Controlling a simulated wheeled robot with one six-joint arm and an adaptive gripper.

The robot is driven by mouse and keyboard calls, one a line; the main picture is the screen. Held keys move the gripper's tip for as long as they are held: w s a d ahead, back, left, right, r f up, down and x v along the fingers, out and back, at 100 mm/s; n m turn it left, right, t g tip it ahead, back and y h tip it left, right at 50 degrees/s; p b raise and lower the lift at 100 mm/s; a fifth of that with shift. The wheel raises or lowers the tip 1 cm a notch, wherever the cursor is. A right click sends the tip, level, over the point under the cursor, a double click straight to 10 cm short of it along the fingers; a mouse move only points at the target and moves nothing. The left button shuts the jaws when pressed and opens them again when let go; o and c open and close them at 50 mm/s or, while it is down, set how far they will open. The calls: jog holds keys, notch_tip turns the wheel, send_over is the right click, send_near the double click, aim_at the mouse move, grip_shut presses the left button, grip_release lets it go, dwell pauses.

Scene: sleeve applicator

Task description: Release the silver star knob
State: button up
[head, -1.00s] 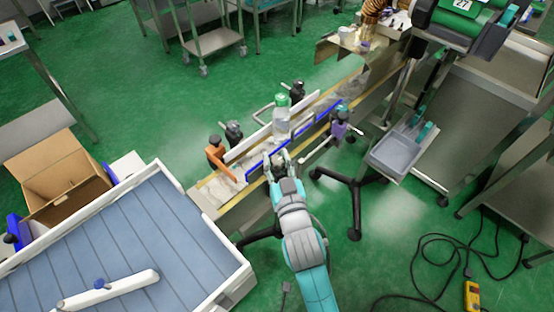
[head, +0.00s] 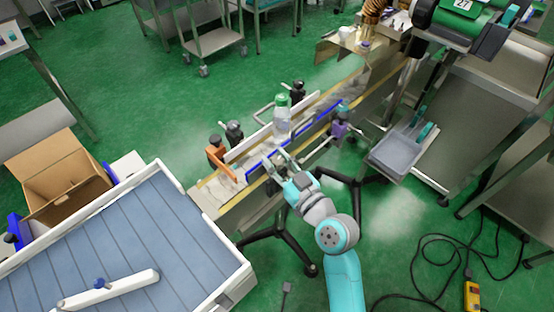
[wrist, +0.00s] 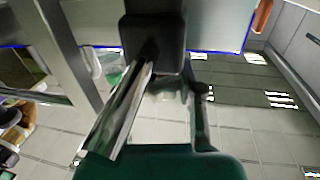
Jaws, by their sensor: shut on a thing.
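My gripper (head: 276,164) is at the near side of the conveyor's blue-edged guide rail (head: 300,140), at its left half. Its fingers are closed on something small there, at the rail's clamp. The silver star knob itself cannot be made out, as the fingers and clamp cover it. In the wrist view a black clamp block (wrist: 153,42) sits at the top centre, with a shiny silver rod (wrist: 120,110) running from it to the lower left. The dark teal body of my gripper fills the bottom of the wrist view.
A clear bottle with a green cap (head: 282,115) stands between the rails. An orange bracket (head: 221,160) is left of my gripper and a purple clamp (head: 339,128) right of it. A blue-slatted table (head: 130,235) is at the lower left. Black stand legs (head: 290,235) spread below.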

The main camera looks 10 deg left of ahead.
jog(key=shift+n+g+y, duration=0.4)
jog(key=shift+y, duration=0.1)
dwell(0.3)
jog(key=o, duration=1.2)
jog(key=shift+f, duration=0.1)
jog(key=shift+c, duration=0.2)
jog(key=shift+m+t+h, duration=0.5)
jog(key=shift+h, duration=0.1)
jog(key=shift+m+t+h, duration=0.6)
jog(key=shift+h, duration=0.1)
jog(key=shift+m+t+h, duration=0.5)
jog(key=shift+m+h, duration=0.1)
jog(key=shift+h, duration=0.2)
jog(key=shift+m+t+h, duration=0.5)
jog(key=shift+m+h, duration=0.45)
jog(key=shift+h, duration=0.45)
jog(key=shift+m+t+h, duration=0.5)
jog(key=shift+m+h, duration=0.45)
jog(key=shift+h, duration=0.45)
